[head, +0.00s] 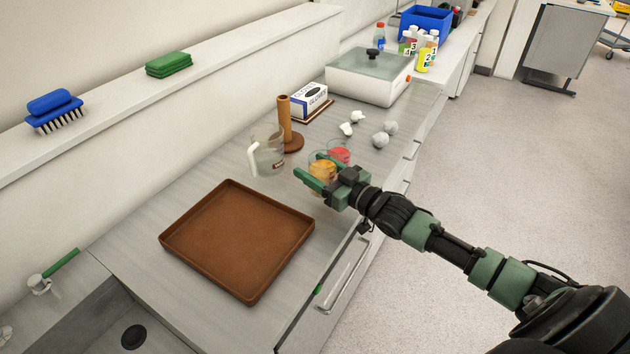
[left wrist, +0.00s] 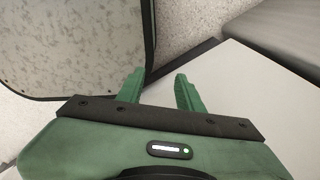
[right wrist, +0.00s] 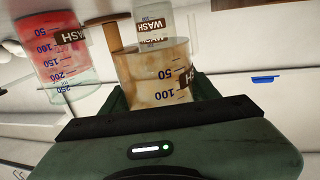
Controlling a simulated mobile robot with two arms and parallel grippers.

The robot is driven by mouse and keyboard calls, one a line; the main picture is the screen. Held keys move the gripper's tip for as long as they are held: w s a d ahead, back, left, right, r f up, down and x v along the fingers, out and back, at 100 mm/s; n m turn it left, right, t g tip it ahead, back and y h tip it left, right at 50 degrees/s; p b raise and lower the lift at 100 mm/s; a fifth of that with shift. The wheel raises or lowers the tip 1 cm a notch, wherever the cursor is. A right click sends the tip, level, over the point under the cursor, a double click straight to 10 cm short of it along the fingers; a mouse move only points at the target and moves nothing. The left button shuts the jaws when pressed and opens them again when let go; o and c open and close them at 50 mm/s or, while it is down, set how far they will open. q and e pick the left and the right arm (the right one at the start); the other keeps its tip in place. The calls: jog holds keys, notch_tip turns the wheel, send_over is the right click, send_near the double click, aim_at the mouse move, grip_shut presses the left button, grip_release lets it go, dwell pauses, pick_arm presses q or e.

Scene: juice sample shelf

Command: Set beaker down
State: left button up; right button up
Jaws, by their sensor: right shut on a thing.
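My right gripper (head: 317,170) is shut on a beaker of orange-yellow juice (head: 324,177), over the counter near its front edge. In the right wrist view this beaker (right wrist: 157,72) sits between the fingers, with blue graduations and a brown label that is partly hidden. Whether its base touches the counter cannot be told. A beaker of red juice (head: 341,149) stands just behind it and also shows in the right wrist view (right wrist: 62,55). A clear beaker (head: 270,160) stands to the left. My left gripper (left wrist: 160,82) is open and empty in the left wrist view, away from these beakers.
A brown tray (head: 237,240) lies empty on the counter in front. A wooden post (head: 285,118) on a round base, a glove box (head: 308,98), crumpled white pieces (head: 381,138) and a lidded white box (head: 368,78) stand behind. Bare counter lies around the tray.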

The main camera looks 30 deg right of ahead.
jog(key=shift+f, duration=2.25)
jog(key=shift+f, duration=0.2)
jog(key=o, duration=1.5)
jog(key=shift+r, duration=0.15)
jog(key=b+v, duration=0.1)
jog(key=v, duration=1.1)
jog(key=shift+r, duration=0.1)
